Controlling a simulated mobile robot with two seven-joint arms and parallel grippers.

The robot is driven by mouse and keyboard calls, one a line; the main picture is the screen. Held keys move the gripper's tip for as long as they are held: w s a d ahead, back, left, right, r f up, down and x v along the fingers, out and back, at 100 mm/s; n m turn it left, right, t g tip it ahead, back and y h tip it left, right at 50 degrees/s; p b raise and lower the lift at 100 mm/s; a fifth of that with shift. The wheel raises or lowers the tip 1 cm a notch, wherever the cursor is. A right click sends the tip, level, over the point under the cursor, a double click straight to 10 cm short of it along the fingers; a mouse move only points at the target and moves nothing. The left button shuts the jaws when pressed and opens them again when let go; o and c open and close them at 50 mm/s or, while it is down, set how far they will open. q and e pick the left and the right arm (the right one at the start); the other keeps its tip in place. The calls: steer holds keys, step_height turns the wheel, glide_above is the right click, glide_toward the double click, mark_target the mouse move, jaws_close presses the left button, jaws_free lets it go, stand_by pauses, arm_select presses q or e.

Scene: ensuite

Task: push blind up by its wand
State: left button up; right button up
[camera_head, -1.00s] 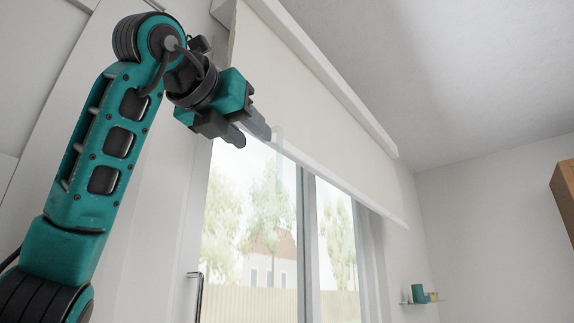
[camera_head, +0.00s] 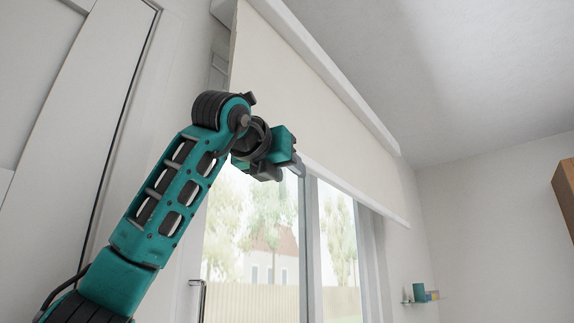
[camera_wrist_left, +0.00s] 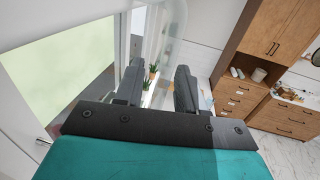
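The cream blind (camera_head: 310,95) hangs partly down over the window in the head view, with a pale bottom bar (camera_head: 355,192). My left gripper (camera_head: 288,171) is at the near part of that bar; its fingertips are partly hidden there. In the left wrist view its two dark fingers (camera_wrist_left: 157,88) stand apart, open. A clear, see-through piece (camera_wrist_left: 165,35), which looks like the wand, shows beyond and partly between them; I cannot tell whether it touches a finger. In the head view the wand cannot be made out now. My right gripper is in neither view.
The glazed window (camera_head: 255,225) lies below the blind, with a metal handle (camera_head: 198,300) at its lower left. Wooden cabinets (camera_wrist_left: 270,60) show at right in the wrist view.

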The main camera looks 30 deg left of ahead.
arm_select(q)
steer(key=shift+w, duration=0.35)
steer(key=shift+c, duration=0.4)
jaws_close()
